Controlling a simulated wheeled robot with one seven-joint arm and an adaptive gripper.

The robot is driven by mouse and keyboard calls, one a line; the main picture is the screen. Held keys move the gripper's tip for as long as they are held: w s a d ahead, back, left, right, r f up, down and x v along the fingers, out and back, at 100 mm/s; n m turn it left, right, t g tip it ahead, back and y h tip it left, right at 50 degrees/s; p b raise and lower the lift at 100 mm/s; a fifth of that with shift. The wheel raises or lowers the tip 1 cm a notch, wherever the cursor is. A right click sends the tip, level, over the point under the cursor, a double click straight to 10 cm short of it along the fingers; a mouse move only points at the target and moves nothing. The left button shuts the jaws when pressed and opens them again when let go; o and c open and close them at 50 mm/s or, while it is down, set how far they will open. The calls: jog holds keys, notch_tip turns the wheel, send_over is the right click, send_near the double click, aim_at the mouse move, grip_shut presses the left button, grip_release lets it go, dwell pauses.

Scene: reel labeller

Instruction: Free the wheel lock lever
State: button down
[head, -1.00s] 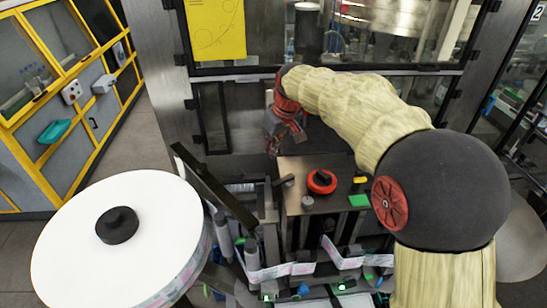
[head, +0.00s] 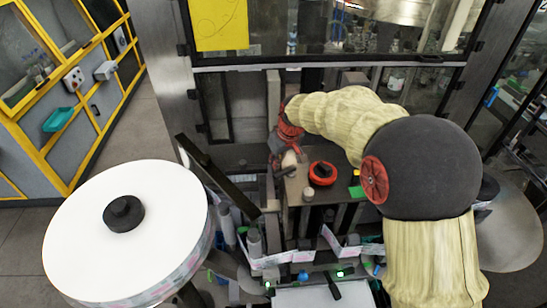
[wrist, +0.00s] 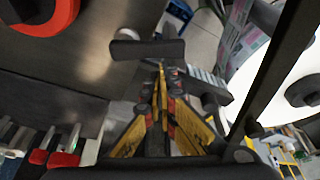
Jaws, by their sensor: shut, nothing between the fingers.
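The wheel lock lever appears to be the dark bar-shaped handle (wrist: 147,49) in the upper middle of the wrist view, beside the edge of a grey metal plate. In the head view a small dark lever (head: 284,172) shows at the left edge of the machine's top plate, partly behind my gripper. My gripper (wrist: 160,72) is shut and empty, its yellow-and-black fingers together. In the wrist view its tips lie just below the bar in the picture; I cannot tell whether they touch it. In the head view my gripper (head: 289,160) is small and partly hidden.
A red-ringed knob (head: 322,173) stands on the top plate (head: 303,188), right of the lever. A large white label reel (head: 85,240) is at left, with a dark slanted bar (head: 215,176) between it and the plate. Glass machine doors (head: 350,35) stand behind.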

aim_at(278, 174)
jog(key=shift+s, duration=0.1)
jog(key=shift+b, duration=0.35)
jog(key=shift+s+n+b, duration=0.35)
jog(key=shift+n+b, duration=0.45)
jog(key=n+b, duration=0.1)
jog(key=s+n+g+y+b, duration=0.1)
jog(key=n+b, duration=0.1)
jog(key=s+n+b, duration=0.1)
jog(key=n+b, duration=0.1)
jog(key=shift+d+f+g+y, duration=0.1)
jog(key=shift+d+g+y, duration=0.15)
jog(key=shift+g+y, duration=0.05)
jog(key=shift+s+d+n+b, duration=0.15)
jog(key=shift+s+n+b, duration=0.2)
jog(key=shift+b, duration=0.25)
jog(key=shift+s, duration=0.1)
